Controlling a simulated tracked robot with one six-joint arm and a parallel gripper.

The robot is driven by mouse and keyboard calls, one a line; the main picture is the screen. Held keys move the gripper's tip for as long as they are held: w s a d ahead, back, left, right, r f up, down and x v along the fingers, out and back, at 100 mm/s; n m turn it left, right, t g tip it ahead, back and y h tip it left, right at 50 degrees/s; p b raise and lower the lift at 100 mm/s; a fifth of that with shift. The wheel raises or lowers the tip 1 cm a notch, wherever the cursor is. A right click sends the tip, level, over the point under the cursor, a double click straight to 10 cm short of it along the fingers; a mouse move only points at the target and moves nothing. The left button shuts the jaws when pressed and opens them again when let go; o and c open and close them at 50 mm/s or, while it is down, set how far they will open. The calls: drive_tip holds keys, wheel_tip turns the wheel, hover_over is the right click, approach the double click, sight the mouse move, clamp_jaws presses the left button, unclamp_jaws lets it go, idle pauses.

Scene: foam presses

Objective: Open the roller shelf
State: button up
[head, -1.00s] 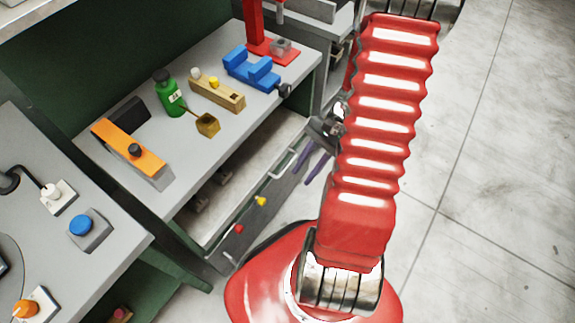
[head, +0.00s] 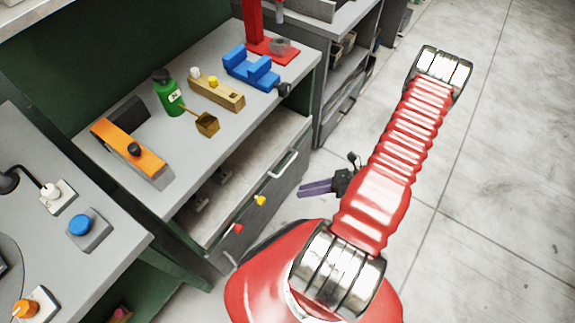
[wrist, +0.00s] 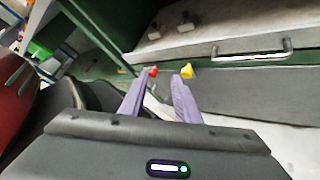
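A light surface (head: 226,194) shows behind the front, below the bench top. My gripper (head: 300,190) points left towards the front, right of and below the handle. In the wrist view, its purple fingers (wrist: 158,80) are apart with nothing held between them. The gripper is clear of the handle.
The bench top (head: 140,190) carries a green bottle (head: 169,95), an orange plane (head: 130,150) and a blue vise (head: 250,68). Open floor (head: 480,180) lies right.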

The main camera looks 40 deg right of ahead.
drive_tip(key=w+d+f+m+t+h, duration=0.25)
drive_tip(key=f+m+t, duration=0.25)
drive_tip(key=f+m, duration=0.4)
drive_tip(key=m+t+h, duration=0.2)
drive_tip(key=m+h, duration=0.2)
drive_tip(key=m, duration=0.4)
approach(288, 164)
drive_tip(key=s+d, duration=0.2)
drive_tip(key=s, duration=0.1)
drive_tip(key=shift+s+a+f, duration=0.15)
drive_tip(key=shift+s+a, duration=0.05)
drive_tip(key=shift+a, duration=0.05)
drive_tip(key=shift+w+a, duration=0.1)
drive_tip(key=shift+x, duration=6.8)
drive_tip(key=shift+a, duration=0.15)
drive_tip(key=shift+c, duration=0.4)
clamp_jaws()
